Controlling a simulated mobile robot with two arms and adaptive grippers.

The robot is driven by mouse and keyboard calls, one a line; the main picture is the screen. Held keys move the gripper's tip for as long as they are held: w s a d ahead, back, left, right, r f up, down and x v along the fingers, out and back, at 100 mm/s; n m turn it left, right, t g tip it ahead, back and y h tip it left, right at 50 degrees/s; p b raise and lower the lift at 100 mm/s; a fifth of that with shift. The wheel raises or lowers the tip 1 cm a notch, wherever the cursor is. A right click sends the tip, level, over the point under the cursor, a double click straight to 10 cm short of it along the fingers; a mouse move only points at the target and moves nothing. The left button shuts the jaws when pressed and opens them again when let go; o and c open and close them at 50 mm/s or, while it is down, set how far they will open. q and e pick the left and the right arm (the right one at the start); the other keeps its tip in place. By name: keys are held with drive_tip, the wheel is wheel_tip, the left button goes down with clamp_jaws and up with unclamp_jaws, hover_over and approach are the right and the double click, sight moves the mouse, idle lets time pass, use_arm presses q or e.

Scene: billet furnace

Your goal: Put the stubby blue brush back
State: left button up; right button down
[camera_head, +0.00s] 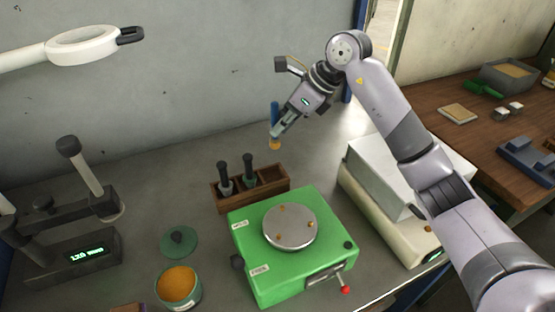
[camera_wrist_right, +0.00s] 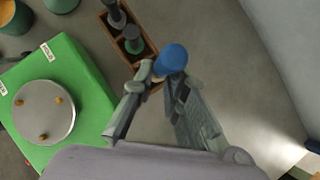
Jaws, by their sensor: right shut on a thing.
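The stubby blue brush (camera_head: 274,112) is upright in my right gripper (camera_head: 280,129), its blue handle up and a yellowish end down. The right gripper is shut on it and holds it in the air above and behind the wooden rack (camera_head: 256,198). In the right wrist view the blue handle top (camera_wrist_right: 172,57) shows between the fingertips (camera_wrist_right: 158,82), covering part of the rack (camera_wrist_right: 149,51). Two dark-handled brushes stand in the rack's left (camera_head: 224,174) and middle (camera_head: 249,168) compartments. The right compartment looks empty. My left gripper is not in view.
A green device (camera_head: 255,262) with a round metal plate (camera_head: 290,227) stands just in front of the rack. A tin (camera_head: 178,288), a green lid (camera_head: 179,242) and a dark display stand (camera_head: 70,262) are to the left. A pale box (camera_head: 365,175) stands to the right.

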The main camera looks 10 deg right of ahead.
sight(278, 148)
drive_tip(key=f, duration=0.4)
drive_tip(key=shift+a+f+p, duration=0.3)
drive_tip(key=shift+p, duration=0.05)
wheel_tip(278, 148, down, 3)
drive_tip(key=shift+w+a+r, duration=0.1)
drive_tip(key=shift+r, duration=0.1)
drive_tip(key=shift+f, duration=0.2)
wheel_tip(278, 148, down, 4)
drive_tip(key=shift+r+p, duration=0.1)
drive_tip(key=shift+p, duration=0.5)
drive_tip(key=shift+f, duration=0.25)
drive_tip(key=c, duration=1.6)
unclamp_jaws()
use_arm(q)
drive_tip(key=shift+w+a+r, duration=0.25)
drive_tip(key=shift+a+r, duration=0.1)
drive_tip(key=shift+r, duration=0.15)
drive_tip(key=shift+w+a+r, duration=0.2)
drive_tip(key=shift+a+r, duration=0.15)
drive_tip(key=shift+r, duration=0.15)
